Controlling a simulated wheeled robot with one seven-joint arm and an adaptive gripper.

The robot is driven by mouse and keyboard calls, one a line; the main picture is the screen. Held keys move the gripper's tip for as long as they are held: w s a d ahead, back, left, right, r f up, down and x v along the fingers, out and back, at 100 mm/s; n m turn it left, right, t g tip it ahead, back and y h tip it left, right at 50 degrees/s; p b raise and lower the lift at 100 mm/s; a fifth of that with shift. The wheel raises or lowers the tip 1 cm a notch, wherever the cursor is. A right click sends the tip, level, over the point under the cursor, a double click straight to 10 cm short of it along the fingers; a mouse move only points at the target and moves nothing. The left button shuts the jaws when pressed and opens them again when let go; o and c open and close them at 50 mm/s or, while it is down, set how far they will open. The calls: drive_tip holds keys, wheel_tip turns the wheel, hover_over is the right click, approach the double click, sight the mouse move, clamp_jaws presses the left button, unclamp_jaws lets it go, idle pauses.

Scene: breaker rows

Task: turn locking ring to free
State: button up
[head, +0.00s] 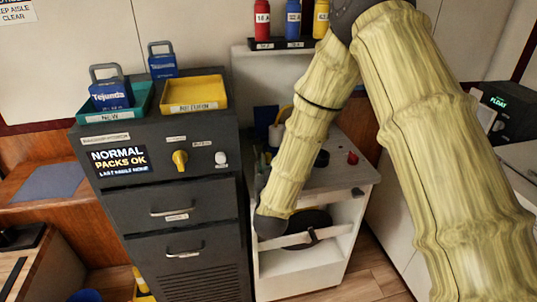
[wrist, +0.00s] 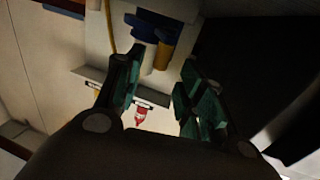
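I cannot pick out the locking ring for certain. A blue and yellow fitting shows in the wrist view, with a blue part (wrist: 152,27) and a yellow part (wrist: 163,55), beside a yellow cable (wrist: 110,25). The fitting appears beyond the fingertips. My gripper is not clearly visible in the head view.
A dark cabinet (head: 180,222) with a yellow knob (head: 180,159) and two trays stands left of the white cart (head: 345,190). A red knob (head: 352,158) is on the cart top. Red, blue and yellow bottles (head: 293,20) stand on a shelf above.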

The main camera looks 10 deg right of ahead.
sight(269, 157)
drive_tip(key=shift+w+d+p, duration=0.2)
drive_tip(key=shift+w, duration=1.05)
drive_tip(key=shift+w+d+p, duration=0.15)
drive_tip(key=shift+w+p, duration=0.05)
drive_tip(key=shift+w, duration=1.05)
clamp_jaws()
